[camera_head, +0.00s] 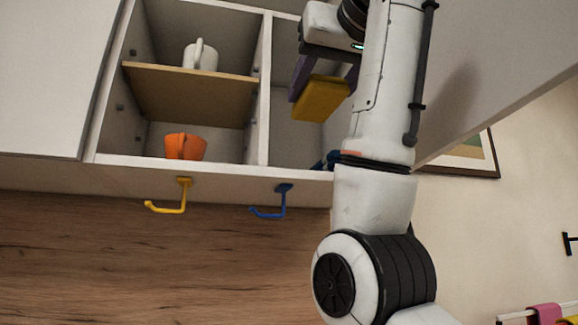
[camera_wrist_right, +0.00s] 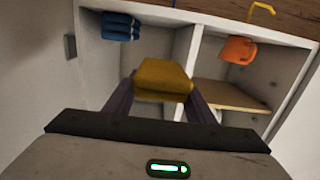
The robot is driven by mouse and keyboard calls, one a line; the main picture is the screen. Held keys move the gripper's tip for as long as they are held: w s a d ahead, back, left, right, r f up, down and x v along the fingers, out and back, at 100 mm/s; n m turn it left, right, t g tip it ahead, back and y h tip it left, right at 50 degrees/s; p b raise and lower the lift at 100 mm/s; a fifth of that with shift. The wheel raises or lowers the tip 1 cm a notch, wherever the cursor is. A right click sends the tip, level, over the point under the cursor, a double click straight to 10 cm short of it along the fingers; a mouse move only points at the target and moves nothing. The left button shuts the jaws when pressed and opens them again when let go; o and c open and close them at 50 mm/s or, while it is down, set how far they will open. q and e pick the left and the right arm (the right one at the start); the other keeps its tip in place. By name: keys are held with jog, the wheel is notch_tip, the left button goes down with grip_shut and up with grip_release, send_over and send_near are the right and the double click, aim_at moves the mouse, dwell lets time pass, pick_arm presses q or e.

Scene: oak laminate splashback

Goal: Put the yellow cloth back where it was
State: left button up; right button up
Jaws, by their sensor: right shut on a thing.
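The yellow cloth (camera_head: 320,100) is a folded block held between the dark fingers of my right gripper (camera_head: 322,80). It is raised in front of the right compartment of the open wall cabinet (camera_head: 215,166). In the right wrist view the yellow cloth (camera_wrist_right: 163,78) is gripped between both fingertips, with the cabinet compartments behind it. A folded blue cloth (camera_wrist_right: 121,25) lies in the same right compartment; in the head view my right arm mostly hides it. My left gripper is not in view.
An orange mug (camera_head: 185,147) and, on a wooden shelf (camera_head: 190,95), a white mug (camera_head: 201,55) stand in the left compartment. Yellow (camera_head: 183,197) and blue hooks (camera_head: 284,200) hang below. A rail (camera_head: 515,317) at the lower right carries pink (camera_head: 545,314) and yellow cloths.

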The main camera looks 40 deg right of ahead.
jog(key=p+x, duration=0.1)
jog(key=x, duration=0.5)
jog(key=f+p+x, duration=0.1)
jog(key=p+x, duration=0.1)
jog(key=x, duration=0.4)
jog(key=p+x, duration=0.1)
jog(key=x, duration=0.5)
jog(key=shift+f+p, duration=0.25)
jog(key=shift+p, duration=0.05)
notch_tip(320, 180, down, 4)
jog(key=shift+s+r, duration=0.1)
jog(key=shift+r, duration=0.1)
jog(key=shift+d+f, duration=0.1)
jog(key=shift+f, duration=0.4)
jog(key=shift+f, duration=0.15)
jog(key=o, duration=0.7)
jog(key=shift+o, duration=0.2)
